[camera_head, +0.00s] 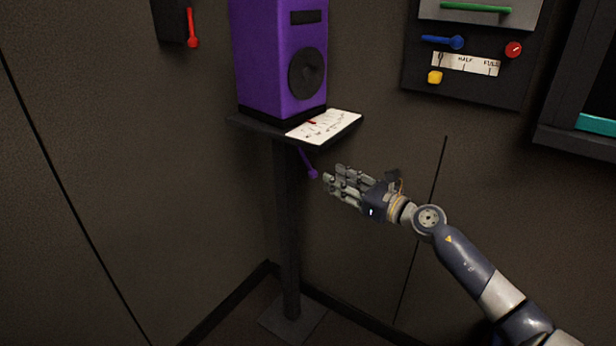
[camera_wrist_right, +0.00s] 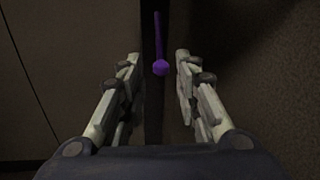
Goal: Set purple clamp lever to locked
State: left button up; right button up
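The purple clamp lever (camera_head: 308,164) hangs under the small shelf, tilted down to the right and ending in a round knob. In the right wrist view the purple lever (camera_wrist_right: 159,45) hangs down in front of the dark post, its knob between and a little beyond the fingertips. My right gripper (camera_head: 334,183) is just right of the knob, fingers pointing left toward it. The right wrist view shows this gripper (camera_wrist_right: 158,65) open, with a finger on each side and nothing held. My left gripper is not in view.
A purple speaker box (camera_head: 278,58) and a marked white card (camera_head: 324,127) rest on the dark shelf (camera_head: 260,127), carried by a post (camera_head: 292,235). A red lever (camera_head: 192,28) is at upper left. A control panel (camera_head: 415,80) is on the right wall.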

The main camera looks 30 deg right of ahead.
aim_at(310, 166)
jog(key=x, duration=1)
jog(key=shift+w+a, duration=0.15)
jog(key=shift+w, duration=0.2)
grip_shut()
